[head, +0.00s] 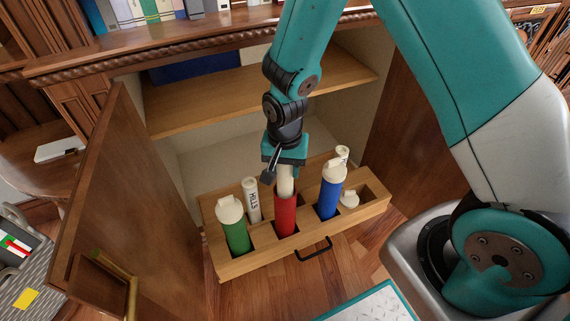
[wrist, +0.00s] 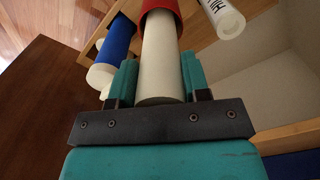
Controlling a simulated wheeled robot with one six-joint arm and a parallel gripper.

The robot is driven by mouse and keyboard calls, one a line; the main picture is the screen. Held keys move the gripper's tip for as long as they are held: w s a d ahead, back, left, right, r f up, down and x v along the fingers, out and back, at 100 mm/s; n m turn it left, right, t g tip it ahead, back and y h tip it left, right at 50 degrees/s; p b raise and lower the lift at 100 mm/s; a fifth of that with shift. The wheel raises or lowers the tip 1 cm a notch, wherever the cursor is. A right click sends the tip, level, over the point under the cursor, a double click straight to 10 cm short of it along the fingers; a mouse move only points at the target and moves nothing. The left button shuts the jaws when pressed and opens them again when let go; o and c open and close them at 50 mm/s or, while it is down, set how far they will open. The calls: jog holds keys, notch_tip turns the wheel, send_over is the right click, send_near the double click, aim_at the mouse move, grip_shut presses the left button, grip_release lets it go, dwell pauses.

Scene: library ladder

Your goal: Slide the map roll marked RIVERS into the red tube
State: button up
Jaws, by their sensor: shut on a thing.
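My gripper (head: 284,170) is shut on a cream map roll (head: 286,184) above the red tube (head: 286,215). The roll stands nearly upright, with its lower end at or inside the red tube's mouth. In the wrist view the roll (wrist: 160,70) runs between my gripper's fingers (wrist: 158,82) to the red tube's rim (wrist: 160,8). No lettering shows on the held roll. The red tube stands in the middle of a wooden rack drawer (head: 262,262).
A green tube (head: 236,234) and a blue tube (head: 330,195), both with cream tops, flank the red one. A roll marked HILLS (head: 252,200) stands behind, left of it. Another roll (head: 342,152) stands behind the blue tube. An open cabinet door (head: 115,200) bounds the left.

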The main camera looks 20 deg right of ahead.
dwell(0.3)
jog(key=o, duration=1.3)
jog(key=shift+o, duration=0.2)
notch_tip(320, 180, up, 17)
jog(key=p, duration=0.5)
jog(key=shift+r, duration=0.15)
